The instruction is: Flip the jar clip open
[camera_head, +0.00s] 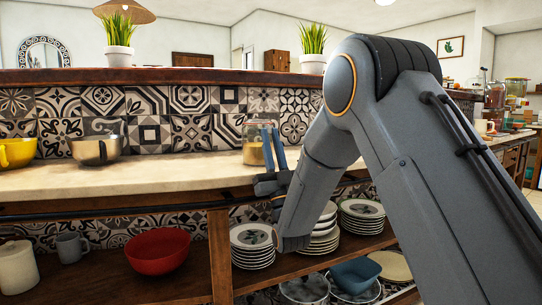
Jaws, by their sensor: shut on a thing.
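A glass jar (254,146) with tan contents in its lower part stands upright on the pale counter (180,176) near the tiled wall. My gripper (272,140) is at the right side of the jar, with its two blue-grey fingers pointing up. The fingers overlap the jar's right edge in the picture. They look shut on the jar's clip, but the clip itself is too small and too covered to make out. My arm comes in from the right and hides the counter behind it.
A metal bowl (97,150) and a yellow bowl (17,152) stand on the counter to the left. The counter between the metal bowl and the jar is clear.

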